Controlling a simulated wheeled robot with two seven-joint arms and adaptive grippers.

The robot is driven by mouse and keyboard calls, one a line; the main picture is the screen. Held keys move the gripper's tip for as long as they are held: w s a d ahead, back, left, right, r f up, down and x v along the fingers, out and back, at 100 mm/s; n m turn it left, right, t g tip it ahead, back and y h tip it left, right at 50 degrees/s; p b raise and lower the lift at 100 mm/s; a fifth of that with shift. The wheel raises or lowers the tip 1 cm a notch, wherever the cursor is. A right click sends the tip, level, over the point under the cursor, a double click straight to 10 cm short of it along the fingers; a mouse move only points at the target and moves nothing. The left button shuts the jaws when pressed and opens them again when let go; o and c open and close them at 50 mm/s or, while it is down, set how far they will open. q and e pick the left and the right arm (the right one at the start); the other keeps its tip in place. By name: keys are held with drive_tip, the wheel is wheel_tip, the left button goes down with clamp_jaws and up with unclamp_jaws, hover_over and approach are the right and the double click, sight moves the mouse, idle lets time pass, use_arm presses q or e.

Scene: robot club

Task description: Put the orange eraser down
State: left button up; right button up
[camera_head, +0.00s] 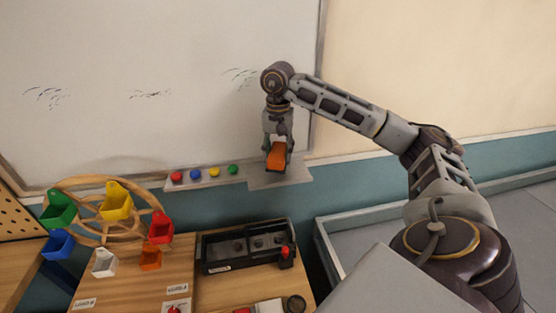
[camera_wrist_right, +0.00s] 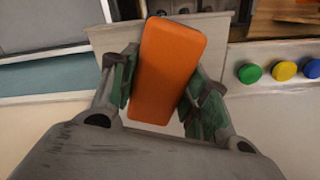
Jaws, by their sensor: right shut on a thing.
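The orange eraser (camera_head: 276,156) is held in my right gripper (camera_head: 278,150), in front of the whiteboard (camera_head: 150,80) and over the right end of its ledge (camera_head: 265,181). In the right wrist view the eraser (camera_wrist_right: 167,70) sits between the green-padded fingers of my right gripper (camera_wrist_right: 165,88), which are shut on its sides. The pale ledge plate (camera_wrist_right: 105,38) shows behind it. I cannot tell whether the eraser touches the ledge. My left gripper is not in view.
Red, blue, yellow and green (camera_head: 233,169) round magnets line the ledge left of the gripper. Below stand a wooden wheel with coloured bins (camera_head: 117,201), a wooden table (camera_head: 135,270) and a black tray (camera_head: 245,246). Faint black marks (camera_head: 150,94) show on the whiteboard.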

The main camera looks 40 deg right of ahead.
drive_tip(key=shift+f, duration=0.9)
drive_tip(key=shift+w+d+f+p, duration=0.1)
drive_tip(key=shift+w+f+p, duration=0.05)
drive_tip(key=shift+f+p, duration=0.45)
drive_tip(key=shift+f, duration=0.1)
drive_tip(key=shift+f, duration=0.2)
drive_tip(key=o, duration=0.9)
drive_tip(key=shift+r, duration=0.2)
